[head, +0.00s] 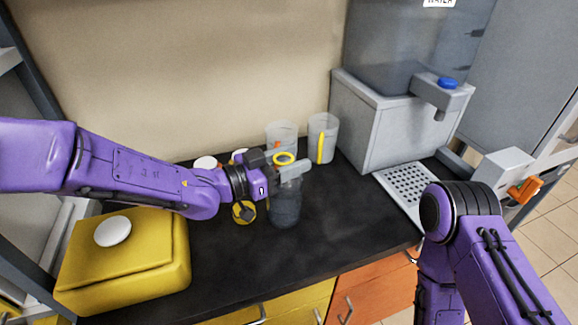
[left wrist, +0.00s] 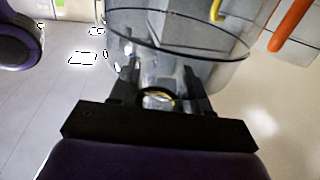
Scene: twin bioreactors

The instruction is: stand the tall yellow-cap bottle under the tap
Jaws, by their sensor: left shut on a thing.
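A clear bottle (head: 286,207) stands or hangs upright over the dark counter, with a yellow ring (head: 284,158) at its top. My left gripper (head: 282,172) is shut on its upper part. In the left wrist view, the clear body (left wrist: 180,35) extends beyond my left gripper (left wrist: 160,94), and part of a yellow ring shows between the fingers. I cannot tell whether the base touches the counter. The tap (head: 440,104), with a blue top, projects from the grey water dispenser at the right, over a perforated drip tray (head: 408,186). My right gripper is out of view.
Two clear containers, one with an orange mark (head: 279,133) and one with a yellow stripe (head: 322,147), stand behind the bottle. A yellow disc (head: 243,219) lies left of it. A yellow box (head: 125,270) sits front left. The counter (head: 335,215) is clear toward the tray.

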